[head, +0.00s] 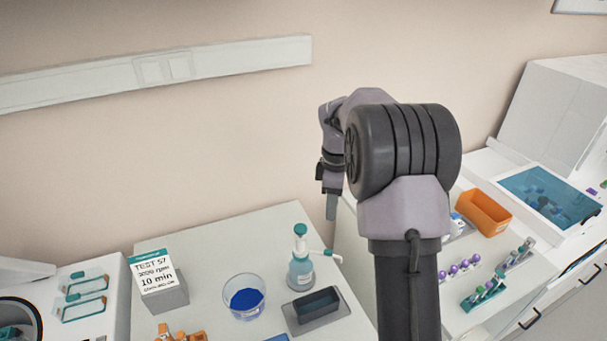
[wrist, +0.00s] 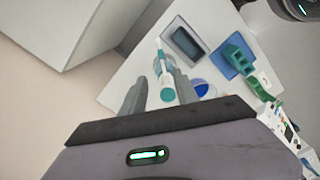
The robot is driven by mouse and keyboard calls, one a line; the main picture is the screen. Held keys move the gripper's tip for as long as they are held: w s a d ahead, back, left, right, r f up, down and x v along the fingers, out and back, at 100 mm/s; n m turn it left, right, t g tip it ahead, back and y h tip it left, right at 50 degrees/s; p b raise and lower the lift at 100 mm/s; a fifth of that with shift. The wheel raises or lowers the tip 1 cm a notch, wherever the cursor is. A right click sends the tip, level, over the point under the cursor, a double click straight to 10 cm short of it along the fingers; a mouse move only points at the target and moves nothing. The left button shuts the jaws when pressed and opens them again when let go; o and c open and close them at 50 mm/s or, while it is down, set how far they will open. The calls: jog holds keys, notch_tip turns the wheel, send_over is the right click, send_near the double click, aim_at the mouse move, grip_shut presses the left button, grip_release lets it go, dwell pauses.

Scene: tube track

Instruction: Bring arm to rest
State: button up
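My arm rises in the middle of the head view and bends over at a dark, ribbed joint. My gripper (head: 331,207) hangs down behind that joint, in front of the wall and above the back of the worktop. In the wrist view my gripper (wrist: 157,80) shows two grey fingers spread apart. No object is held between them. A wash bottle (head: 301,263) with a teal cap stands on the table, left of and below the gripper. In the wrist view the bottle (wrist: 168,94) lies in line with the finger gap, farther down.
The left table holds a white label box (head: 160,286), a clear bowl with blue contents (head: 244,297) and a dark grey tray (head: 316,307). The right bench holds an orange bin (head: 484,213) and tube racks (head: 487,292). A white trunking rail (head: 160,72) runs along the wall.

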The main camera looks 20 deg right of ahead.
jog(key=s+a+f+m+t+b, duration=0.35)
jog(key=s+a+m+b, duration=0.55)
jog(key=s+a+b, duration=0.7)
jog(key=s+a+f+m+t+y+b, duration=0.1)
jog(key=s+a+f+m+b, duration=0.1)
jog(key=s+f+m+b, duration=0.1)
jog(key=s+a+f+m+t+y+b, duration=0.1)
jog(key=s+a+f+m+b, duration=0.2)
jog(key=s+f+b, duration=0.2)
jog(key=s, duration=0.3)
jog(key=shift+s+f+m+b, duration=0.2)
jog(key=shift+f+m+b, duration=0.1)
jog(key=shift+b, duration=0.1)
